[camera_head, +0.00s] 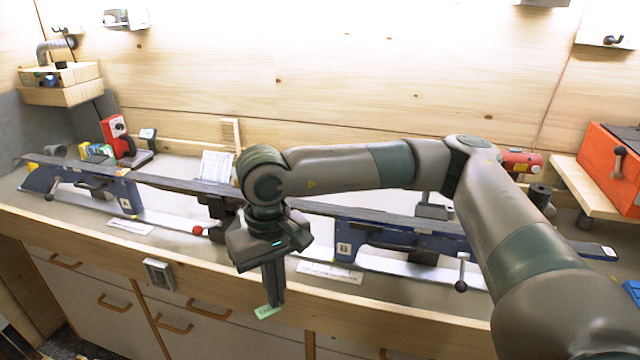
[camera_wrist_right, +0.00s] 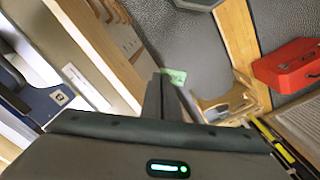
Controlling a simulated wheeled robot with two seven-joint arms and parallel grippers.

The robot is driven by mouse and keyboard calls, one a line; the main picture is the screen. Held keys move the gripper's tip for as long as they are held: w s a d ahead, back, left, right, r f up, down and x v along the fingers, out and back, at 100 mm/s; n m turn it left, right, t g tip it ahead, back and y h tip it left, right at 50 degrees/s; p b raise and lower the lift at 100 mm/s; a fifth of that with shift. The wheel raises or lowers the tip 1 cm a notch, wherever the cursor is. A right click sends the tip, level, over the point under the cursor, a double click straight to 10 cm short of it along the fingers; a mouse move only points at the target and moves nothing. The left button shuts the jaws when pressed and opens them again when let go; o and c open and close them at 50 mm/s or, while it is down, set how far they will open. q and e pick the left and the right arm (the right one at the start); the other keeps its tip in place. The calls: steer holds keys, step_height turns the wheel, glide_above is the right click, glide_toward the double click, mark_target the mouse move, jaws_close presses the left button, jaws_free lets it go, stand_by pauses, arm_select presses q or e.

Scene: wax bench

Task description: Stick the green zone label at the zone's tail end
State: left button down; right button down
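My right gripper (camera_head: 273,286) points down in front of the bench's front edge. Its fingers are shut on the small green label (camera_head: 267,312), which sticks out below the fingertips. In the right wrist view the green label (camera_wrist_right: 175,76) shows at the tips of the closed fingers (camera_wrist_right: 162,95). A long dark ski (camera_head: 400,217) lies along the bench across blue vises marked A (camera_head: 126,196) and B (camera_head: 350,246). My right arm and gripper hide part of its middle. I cannot make out zone marks on the ski. My left gripper is not in view.
White printed strips (camera_head: 330,271) lie along the bench front. A red case (camera_head: 612,165) stands on a wooden shelf at right. A red tool (camera_head: 118,135) stands at the back left.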

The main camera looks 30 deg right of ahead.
steer(key=shift+f, duration=0.3)
steer(key=shift+r, duration=0.1)
steer(key=w+d+r+m+p, duration=0.5)
steer(key=w+d+m, duration=0.3)
steer(key=m, duration=0.6)
steer(key=w+d+r+m+p, duration=0.5)
steer(key=w+d+m, duration=0.4)
steer(key=d+m, duration=0.3)
steer(key=shift+d+r+m+p, duration=0.25)
steer(key=shift+d+m+p, duration=0.15)
steer(key=shift+m, duration=0.6)
steer(key=shift+a+f+b, duration=0.1)
steer(key=shift+f+b, duration=0.5)
steer(key=shift+f, duration=0.2)
steer(key=shift+f+b, duration=1.35)
steer(key=shift+f, duration=0.85)
